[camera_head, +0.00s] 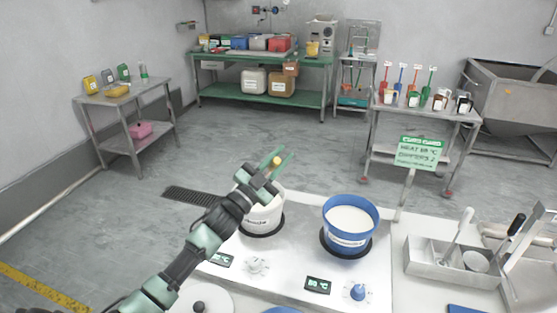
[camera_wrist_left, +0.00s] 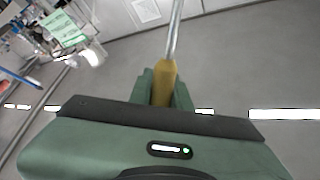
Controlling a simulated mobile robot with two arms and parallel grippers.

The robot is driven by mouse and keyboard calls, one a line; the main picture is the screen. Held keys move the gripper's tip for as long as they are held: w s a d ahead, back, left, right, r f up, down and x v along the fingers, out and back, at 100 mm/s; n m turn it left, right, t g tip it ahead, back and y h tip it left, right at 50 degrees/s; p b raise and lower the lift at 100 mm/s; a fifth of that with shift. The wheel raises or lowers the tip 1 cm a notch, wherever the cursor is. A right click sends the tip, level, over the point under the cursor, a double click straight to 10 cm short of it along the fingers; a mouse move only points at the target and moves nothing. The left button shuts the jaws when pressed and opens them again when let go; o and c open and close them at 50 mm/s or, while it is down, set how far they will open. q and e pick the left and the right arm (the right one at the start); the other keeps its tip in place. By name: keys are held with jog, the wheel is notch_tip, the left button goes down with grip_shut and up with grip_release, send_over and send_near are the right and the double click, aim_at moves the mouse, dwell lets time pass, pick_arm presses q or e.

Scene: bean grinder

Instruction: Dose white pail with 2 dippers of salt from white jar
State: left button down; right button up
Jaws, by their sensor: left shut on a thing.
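My left gripper (camera_head: 275,165) is shut on a yellow handle (camera_head: 277,160), above and just behind the white pail. In the left wrist view the ochre handle (camera_wrist_left: 163,85) sits between the green fingers, with a thin metal rod (camera_wrist_left: 174,32) running up from it. The rod's far end is out of view, so I cannot tell whether it carries a dipper cup. The white pail (camera_head: 262,219) stands on the left hot plate, partly covered by my arm. I cannot single out the white jar of salt. My right gripper is not in view.
A blue pail (camera_head: 349,232) with white contents stands on the right hot plate. A green sign (camera_head: 418,152) reads heat 80 °C, dippers 2. A metal holder (camera_head: 450,265) with utensils stands at the right. A rear cart (camera_head: 415,110) holds small jars and coloured scoops.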

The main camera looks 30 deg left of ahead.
pick_arm(q)
jog(key=s+d+f+m+h+b, duration=0.3)
jog(key=f+m+h+b, duration=0.4)
jog(key=b, duration=0.7)
jog(key=shift+s+d+f+m+b, duration=0.2)
jog(key=shift+s+d+m+b, duration=0.15)
jog(key=shift+d+m, duration=0.7)
jog(key=shift+a+m, duration=0.25)
